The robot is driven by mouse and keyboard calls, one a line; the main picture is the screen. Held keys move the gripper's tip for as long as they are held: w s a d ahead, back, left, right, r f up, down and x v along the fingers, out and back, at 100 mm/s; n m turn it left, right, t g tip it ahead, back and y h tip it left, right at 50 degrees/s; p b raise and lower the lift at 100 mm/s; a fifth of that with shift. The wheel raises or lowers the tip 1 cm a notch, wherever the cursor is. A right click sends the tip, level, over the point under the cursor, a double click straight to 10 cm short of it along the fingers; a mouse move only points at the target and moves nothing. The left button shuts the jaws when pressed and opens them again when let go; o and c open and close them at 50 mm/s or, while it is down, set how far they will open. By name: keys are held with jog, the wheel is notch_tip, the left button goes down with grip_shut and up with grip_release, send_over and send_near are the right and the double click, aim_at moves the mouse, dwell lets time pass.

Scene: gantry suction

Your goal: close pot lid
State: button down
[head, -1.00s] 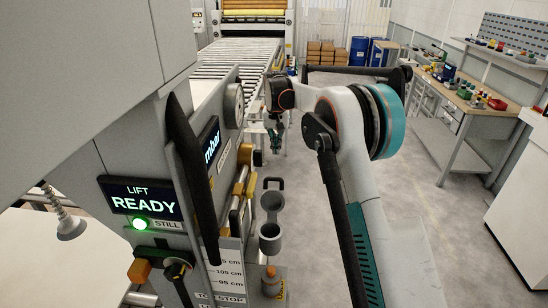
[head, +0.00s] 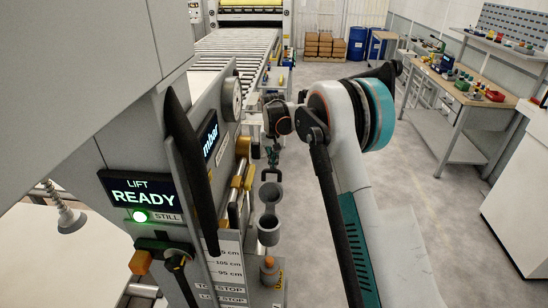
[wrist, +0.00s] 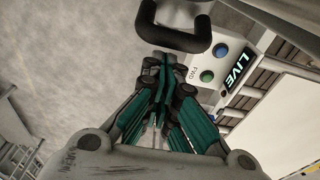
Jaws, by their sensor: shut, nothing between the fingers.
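My gripper (head: 273,158) is just above the handle, fingers pointing down. In the wrist view my gripper (wrist: 158,62) has its green fingers together and empty, with the tips close to a dark loop handle (wrist: 172,46). I cannot tell whether they touch.
The machine with the lit READY panel (head: 142,191) stands close on the left. A round gauge (head: 230,98) sticks out near the arm. The floor (head: 420,225) to the right is clear.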

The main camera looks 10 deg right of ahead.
aim_at(272, 172)
jog(key=shift+s, duration=0.2)
dwell(0.3)
jog(key=shift+t+h, duration=0.3)
jog(key=shift+t, duration=0.4)
jog(key=shift+s+a+r+b, duration=0.25)
jog(key=shift+s+r+b, duration=0.1)
jog(key=shift+s, duration=0.3)
jog(key=shift+s+a+r+b, duration=0.25)
jog(key=shift+s+r, duration=0.15)
jog(key=shift+s, duration=0.3)
jog(key=shift+s+a+r+b, duration=0.2)
jog(key=shift+s+r+b, duration=0.15)
jog(key=shift+s, duration=0.3)
jog(key=shift+r, duration=0.15)
